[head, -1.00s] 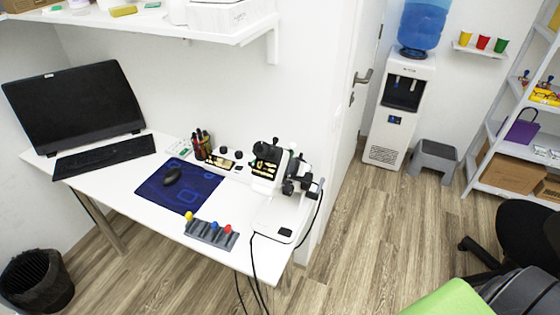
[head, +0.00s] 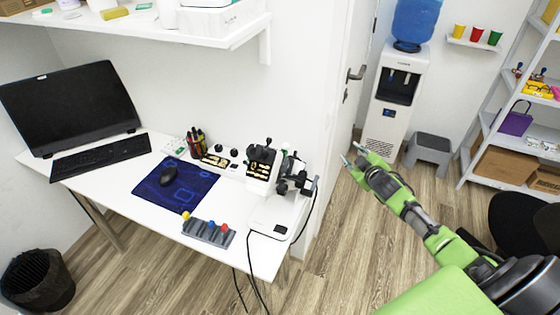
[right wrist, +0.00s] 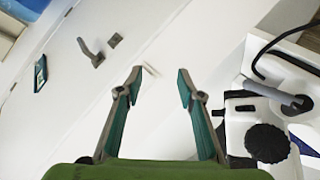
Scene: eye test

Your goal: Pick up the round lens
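I cannot make out a round lens for certain in either view. On the white desk (head: 140,210), a shallow case (head: 216,162) and a taller open case (head: 262,160) hold small dark and gold pieces, too small to tell apart. A white optical instrument (head: 282,207) with black knobs stands at the desk's right end. Its black knob (right wrist: 267,143) shows at the right in the right wrist view. My right gripper (head: 352,155) is in the air right of the instrument, before the door. In the right wrist view its fingers (right wrist: 159,76) are apart with nothing between them. My left gripper is not in view.
A blue mouse pad (head: 176,186), a pen holder (head: 196,142) and a grey rack with coloured knobs (head: 207,234) are on the desk. A shelf (head: 215,36) hangs above. A door handle (head: 356,73), water dispenser (head: 398,105) and grey stool (head: 428,152) stand beyond my gripper.

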